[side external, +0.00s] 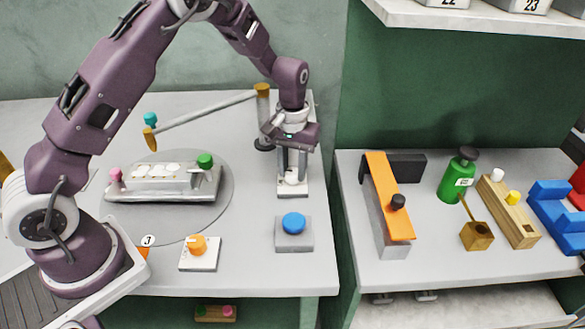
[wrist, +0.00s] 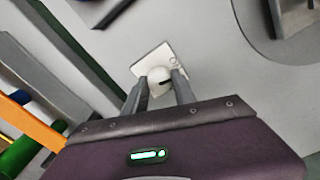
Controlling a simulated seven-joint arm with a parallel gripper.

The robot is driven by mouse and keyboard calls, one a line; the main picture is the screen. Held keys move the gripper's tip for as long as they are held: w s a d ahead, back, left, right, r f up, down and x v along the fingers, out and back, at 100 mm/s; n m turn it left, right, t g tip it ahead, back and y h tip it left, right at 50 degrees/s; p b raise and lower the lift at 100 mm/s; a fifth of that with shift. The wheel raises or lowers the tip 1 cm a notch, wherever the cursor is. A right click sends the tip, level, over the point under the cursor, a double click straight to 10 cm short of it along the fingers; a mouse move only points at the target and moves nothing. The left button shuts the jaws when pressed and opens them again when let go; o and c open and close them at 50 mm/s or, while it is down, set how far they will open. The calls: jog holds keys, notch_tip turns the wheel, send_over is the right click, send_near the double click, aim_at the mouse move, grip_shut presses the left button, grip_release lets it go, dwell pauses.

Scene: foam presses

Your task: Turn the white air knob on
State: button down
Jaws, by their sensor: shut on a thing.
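The white air knob (side external: 292,177) sits on a small white base plate (side external: 293,190) near the right edge of the left table. In the wrist view the knob (wrist: 158,80) shows as a white round form with a dark slot or mark, on its tilted-looking plate (wrist: 145,61). My gripper (side external: 292,174) points down over the plate, with its fingers on either side of the knob. In the wrist view my gripper (wrist: 157,88) is shut on the knob. The fingers partly hide the knob in both views.
An orange knob (side external: 198,245) on a white plate and a blue button (side external: 294,223) on a grey block stand in front. A round plate (side external: 222,215) holds a press with pink and green knobs. A gap separates this table from the right one, which holds an orange-topped tool (side external: 388,190).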

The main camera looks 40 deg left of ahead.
aim_at(292, 171)
jog(key=shift+r+n, duration=0.1)
jog(key=shift+n, duration=1.1)
jog(key=c, duration=1)
grip_release()
notch_tip(292, 171, up, 7)
jog(key=shift+r, duration=0.1)
